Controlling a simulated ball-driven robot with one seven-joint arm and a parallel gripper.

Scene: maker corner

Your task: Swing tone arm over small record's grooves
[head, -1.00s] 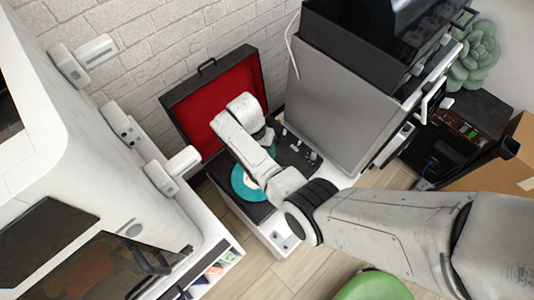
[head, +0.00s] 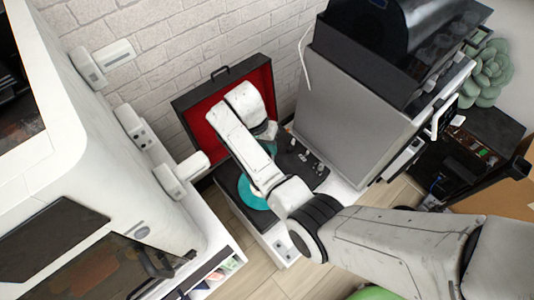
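The teal small record (head: 250,194) lies on the record player (head: 231,180), partly hidden under my arm. The player's black case has its red-lined lid (head: 196,119) standing open against the brick wall. A black control panel (head: 304,165) with small knobs shows right of my arm. I cannot make out the tone arm; my arm covers that part of the deck. My gripper is at the far end of my arm, over the player, and its fingers are hidden behind my own wrist.
A large white machine (head: 100,190) stands close on the left. A tall grey box (head: 352,112) with a black unit on top stands close on the right. A green round seat (head: 374,293) is at the bottom edge. Wooden floor (head: 262,278) shows in front.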

